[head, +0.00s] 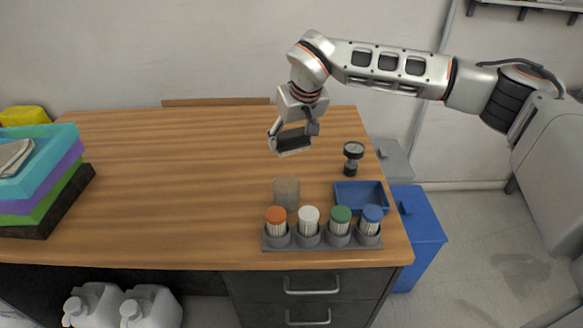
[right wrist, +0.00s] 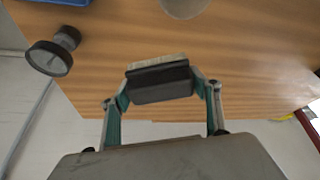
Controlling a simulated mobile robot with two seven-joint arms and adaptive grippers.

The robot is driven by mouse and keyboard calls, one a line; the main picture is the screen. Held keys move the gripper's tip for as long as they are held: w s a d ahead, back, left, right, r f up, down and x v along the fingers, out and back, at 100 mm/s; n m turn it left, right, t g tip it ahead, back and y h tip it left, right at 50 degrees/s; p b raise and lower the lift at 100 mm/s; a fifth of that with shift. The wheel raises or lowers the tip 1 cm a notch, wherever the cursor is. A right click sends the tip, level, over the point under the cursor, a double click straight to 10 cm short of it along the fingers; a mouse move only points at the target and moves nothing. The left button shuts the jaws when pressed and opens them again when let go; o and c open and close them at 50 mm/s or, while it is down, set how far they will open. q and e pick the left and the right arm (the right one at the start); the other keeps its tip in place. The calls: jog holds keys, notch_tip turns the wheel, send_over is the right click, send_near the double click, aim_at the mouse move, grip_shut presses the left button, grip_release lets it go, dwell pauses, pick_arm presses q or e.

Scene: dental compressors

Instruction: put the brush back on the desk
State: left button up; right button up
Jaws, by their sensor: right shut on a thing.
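The brush (head: 291,142) is a dark block with a paler face. My right gripper (head: 293,132) is shut on it and holds it over the back right part of the wooden desk (head: 170,190). In the right wrist view the brush (right wrist: 160,84) sits between the two fingers, its pale side facing the desk top (right wrist: 245,70). It looks raised clear of the wood, though the exact gap is hard to tell. My left gripper is not in view.
A dark gauge-like object (head: 353,157), a blue tray (head: 360,197), a grey cup (head: 286,193) and a rack of colored-cap containers (head: 322,242) stand at the right. Stacked colored trays (head: 45,180) stand at the left. The desk's middle is clear.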

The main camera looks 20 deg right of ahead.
aim_at(300, 143)
notch_tip(300, 143, down, 10)
jog(key=shift+r, duration=0.2)
jog(key=shift+f, duration=0.1)
dwell(0.3)
jog(key=o, duration=1.3)
jog(key=shift+r, duration=0.5)
jog(key=v, duration=1.1)
jog(key=shift+s+f, duration=0.1)
jog(key=shift+s, duration=0.05)
jog(key=shift+s+d, duration=0.1)
